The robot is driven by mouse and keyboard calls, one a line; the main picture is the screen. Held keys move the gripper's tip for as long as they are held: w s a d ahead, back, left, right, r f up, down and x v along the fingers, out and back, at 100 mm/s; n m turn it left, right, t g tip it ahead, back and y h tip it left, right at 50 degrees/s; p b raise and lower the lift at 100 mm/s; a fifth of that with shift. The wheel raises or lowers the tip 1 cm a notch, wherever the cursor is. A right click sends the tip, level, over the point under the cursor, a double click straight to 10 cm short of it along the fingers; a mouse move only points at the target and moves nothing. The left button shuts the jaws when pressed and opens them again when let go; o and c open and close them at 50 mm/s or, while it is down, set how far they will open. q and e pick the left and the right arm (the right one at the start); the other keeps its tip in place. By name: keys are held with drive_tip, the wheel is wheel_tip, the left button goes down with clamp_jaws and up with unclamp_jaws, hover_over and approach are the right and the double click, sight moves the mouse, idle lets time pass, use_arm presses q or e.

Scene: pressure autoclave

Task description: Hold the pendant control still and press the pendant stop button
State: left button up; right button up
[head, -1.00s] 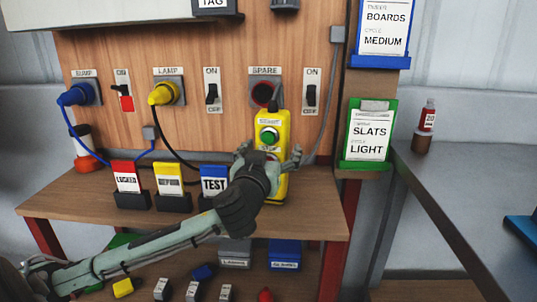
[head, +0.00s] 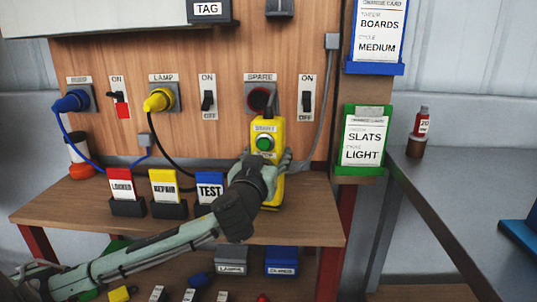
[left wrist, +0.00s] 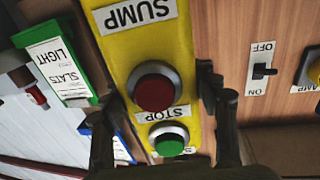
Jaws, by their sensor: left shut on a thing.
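In the left wrist view the pendant (left wrist: 117,52) appears upside down between my fingers (left wrist: 160,105). Its red button (left wrist: 154,87) is beside the STOP label (left wrist: 160,115), and the green button (left wrist: 169,141) lies beyond that. The gripper hides the red button in the head view. My right gripper is out of view.
Red LOCKED (head: 121,185), yellow REPAIR (head: 164,186) and blue TEST (head: 210,187) cards stand in holders left of my gripper. A grey conduit (head: 326,110) runs right of the pendant. The green card holder (head: 346,170) hangs farther right. A grey table (head: 455,190) stands at the right.

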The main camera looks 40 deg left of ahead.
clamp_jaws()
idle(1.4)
